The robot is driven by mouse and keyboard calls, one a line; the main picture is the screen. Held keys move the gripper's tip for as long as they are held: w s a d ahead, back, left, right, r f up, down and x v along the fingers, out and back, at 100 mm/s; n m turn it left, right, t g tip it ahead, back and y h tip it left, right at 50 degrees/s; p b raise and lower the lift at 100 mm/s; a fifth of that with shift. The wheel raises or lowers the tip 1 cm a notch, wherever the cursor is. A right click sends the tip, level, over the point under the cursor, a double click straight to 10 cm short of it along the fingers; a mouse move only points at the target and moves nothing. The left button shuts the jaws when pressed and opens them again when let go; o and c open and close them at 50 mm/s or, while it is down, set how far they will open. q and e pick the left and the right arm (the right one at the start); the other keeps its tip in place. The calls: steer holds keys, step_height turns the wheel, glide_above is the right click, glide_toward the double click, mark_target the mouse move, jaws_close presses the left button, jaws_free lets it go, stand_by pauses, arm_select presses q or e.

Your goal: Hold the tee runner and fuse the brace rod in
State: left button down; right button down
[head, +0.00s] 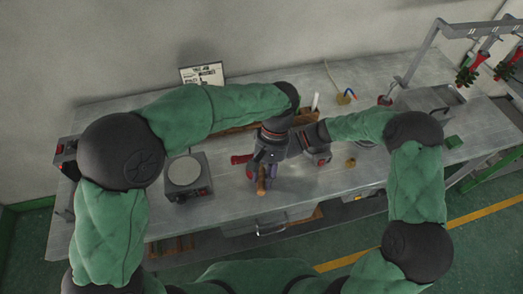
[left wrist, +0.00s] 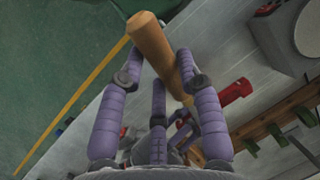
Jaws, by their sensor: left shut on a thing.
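My left gripper (head: 266,172) is low over the middle of the bench. Its purple fingers (left wrist: 158,80) are shut on a tan, round-ended handle (left wrist: 152,42), which also shows below the gripper in the head view (head: 261,187). What the handle's far end joins is hidden by the fingers. A red piece (left wrist: 236,91) lies beyond the handle and shows left of the gripper in the head view (head: 240,158). I cannot tell whether they touch. My right arm reaches in from the right, close to the left gripper, but its fingers are not clear. I cannot make out the tee runner or brace rod for sure.
A box with a pale round plate (head: 185,171) stands left of the grippers. A wooden rack (head: 235,127) lies behind them. Small brass-coloured pieces (head: 351,162) sit to the right. A metal frame with red-and-green parts (head: 467,75) stands far right. The front right of the bench is mostly clear.

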mark_target(263, 190)
arm_select(q)
steer(key=shift+r, duration=0.1)
arm_select(e)
steer(key=shift+s+f, duration=0.1)
stand_by(0.3)
arm_select(q)
steer(key=shift+s+a+r, duration=0.1)
steer(key=shift+s+r, duration=1.5)
steer(key=shift+s, duration=0.25)
steer(key=shift+r, duration=2)
arm_select(e)
steer(key=c, duration=0.9)
jaws_free()
steer(key=shift+c, duration=0.2)
steer(key=shift+o, duration=0.2)
